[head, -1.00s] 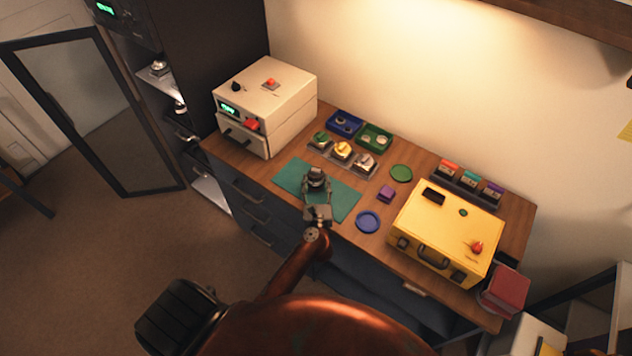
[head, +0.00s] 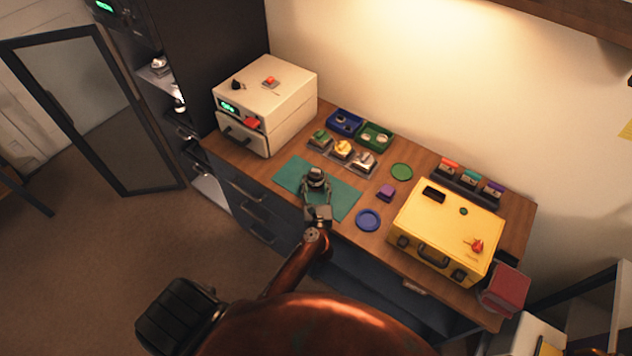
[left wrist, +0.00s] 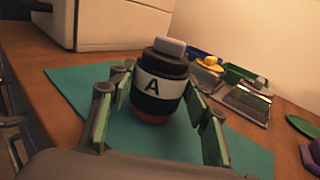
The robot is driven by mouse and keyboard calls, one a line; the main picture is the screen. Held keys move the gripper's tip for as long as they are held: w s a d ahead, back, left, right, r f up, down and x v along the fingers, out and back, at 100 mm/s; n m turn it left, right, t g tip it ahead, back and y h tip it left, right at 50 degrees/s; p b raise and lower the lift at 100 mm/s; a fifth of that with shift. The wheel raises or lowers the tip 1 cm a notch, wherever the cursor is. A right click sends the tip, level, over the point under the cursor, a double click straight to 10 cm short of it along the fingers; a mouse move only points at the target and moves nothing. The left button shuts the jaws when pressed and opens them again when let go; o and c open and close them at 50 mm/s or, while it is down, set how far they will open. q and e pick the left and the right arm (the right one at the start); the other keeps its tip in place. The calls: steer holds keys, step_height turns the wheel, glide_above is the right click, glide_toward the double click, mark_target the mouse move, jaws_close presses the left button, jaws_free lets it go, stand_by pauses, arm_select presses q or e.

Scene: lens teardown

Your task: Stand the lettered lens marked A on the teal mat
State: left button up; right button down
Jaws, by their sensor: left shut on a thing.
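The lens marked A (left wrist: 160,85) is a dark cylinder with a white band, a black letter A, a grey cap on top and an orange-brown ring at its base. It is upright over the teal mat (left wrist: 75,82); I cannot tell for sure whether its base touches the mat. In the head view the lens (head: 316,177) is over the middle of the teal mat (head: 343,200). My left gripper (head: 316,190) is shut on it, and the wrist view shows the fingers (left wrist: 158,108) on either side of the lens.
Behind the mat are a cream box (head: 290,110), blue (head: 344,122) and green (head: 375,136) trays and a row of small items (head: 342,152). To the right are a blue disc (head: 368,220), a purple block (head: 386,193), a green disc (head: 401,172) and a yellow case (head: 440,235).

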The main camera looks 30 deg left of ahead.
arm_select(q)
steer(key=o, duration=1)
steer(key=shift+o, duration=1.1)
steer(key=shift+f, duration=0.1)
steer(key=v, duration=1)
steer(key=shift+s+d, duration=0.2)
steer(key=shift+v, duration=0.75)
